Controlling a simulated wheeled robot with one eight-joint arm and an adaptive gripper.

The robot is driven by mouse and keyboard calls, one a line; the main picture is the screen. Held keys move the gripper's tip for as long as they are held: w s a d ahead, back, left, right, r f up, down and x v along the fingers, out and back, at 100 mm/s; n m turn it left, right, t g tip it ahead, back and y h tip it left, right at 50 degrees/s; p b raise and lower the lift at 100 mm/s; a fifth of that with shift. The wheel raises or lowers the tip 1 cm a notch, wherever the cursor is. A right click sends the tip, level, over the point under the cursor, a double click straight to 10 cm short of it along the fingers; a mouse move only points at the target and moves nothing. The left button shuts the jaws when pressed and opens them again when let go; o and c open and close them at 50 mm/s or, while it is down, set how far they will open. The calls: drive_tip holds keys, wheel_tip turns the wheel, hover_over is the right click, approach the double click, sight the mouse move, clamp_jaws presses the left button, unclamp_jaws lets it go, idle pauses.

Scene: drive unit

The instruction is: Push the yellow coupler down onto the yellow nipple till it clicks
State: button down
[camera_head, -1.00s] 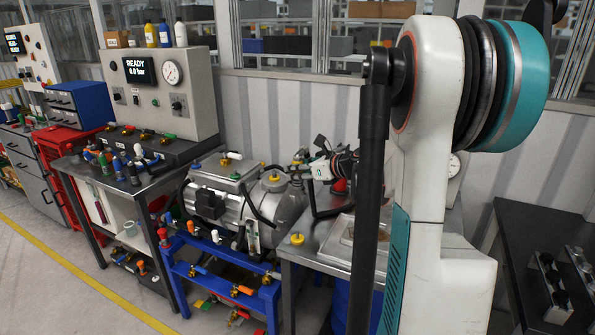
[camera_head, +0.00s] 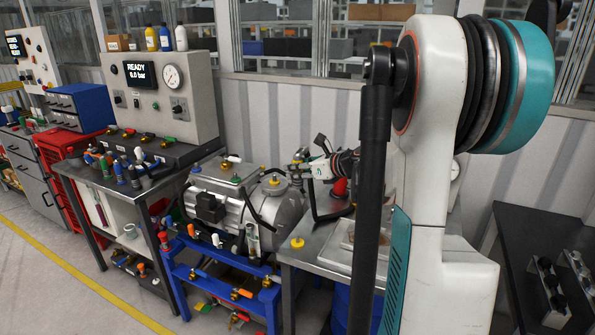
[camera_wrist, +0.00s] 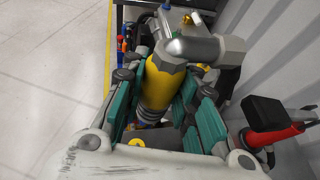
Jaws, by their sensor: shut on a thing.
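The yellow coupler (camera_wrist: 159,83) is between the teal finger pads of my gripper (camera_wrist: 160,98) in the wrist view, with a grey metal elbow at its upper end. My gripper is shut on it. In the head view my gripper (camera_head: 310,171) is above the right end of the grey drive unit (camera_head: 225,205), close to its top fittings. The coupler is too small there to make out clearly. I cannot pick out the yellow nipple for certain; the coupler's lower end and what lies under it are mostly hidden by the fingers in the wrist view.
The drive unit sits on a blue frame (camera_head: 222,279). A metal table (camera_head: 313,258) with a yellow cap (camera_head: 297,243) stands to its right. A red-and-black part (camera_wrist: 275,130) is right of my gripper in the wrist view.

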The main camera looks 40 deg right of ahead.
sight(300, 158)
drive_tip(key=shift+r+p, duration=1.15)
drive_tip(key=shift+r, duration=0.65)
